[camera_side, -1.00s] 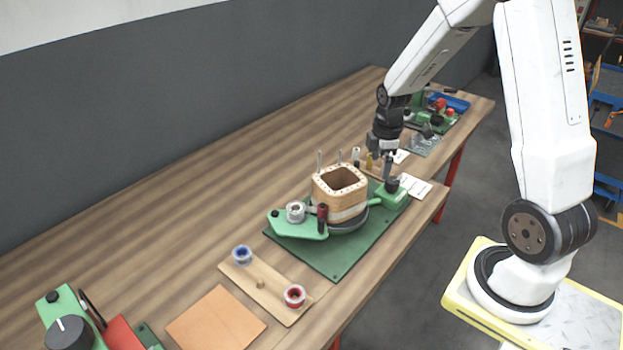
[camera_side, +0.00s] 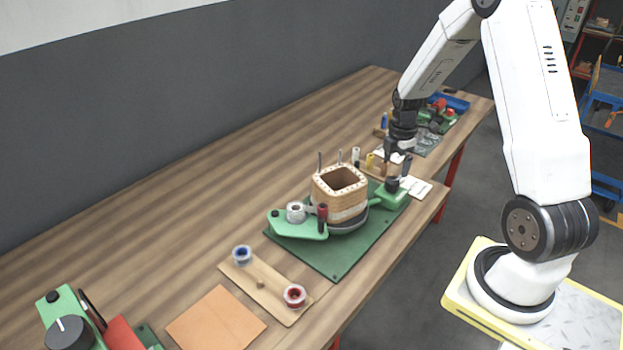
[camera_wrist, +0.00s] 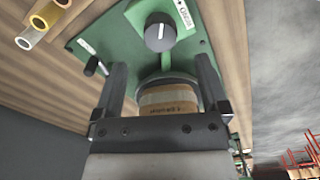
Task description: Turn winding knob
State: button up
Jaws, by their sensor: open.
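The winding knob (camera_wrist: 160,32) is black with a white pointer line. It sits on a green housing (camera_wrist: 128,40) in the wrist view, and also shows in the side view (camera_side: 392,184) at the right end of the winding stand. My gripper (camera_side: 397,168) is just above and slightly behind the knob. In the wrist view its two fingers (camera_wrist: 160,64) are spread apart with the knob beyond the gap between them, and nothing is held. The square tan coil (camera_side: 340,192) stands upright on the stand and shows partly between the fingers in the wrist view.
A green baseplate (camera_side: 335,262) carries the stand. A wooden strip (camera_side: 262,284) holds a blue and a red spool. An orange sheet (camera_side: 215,320) lies near the front. Small tubes (camera_wrist: 42,22) stand beside the stand. Paper cards (camera_side: 416,187) lie right of it.

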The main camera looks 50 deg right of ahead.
aim_at(393, 180)
jog(key=shift+f, duration=3.2)
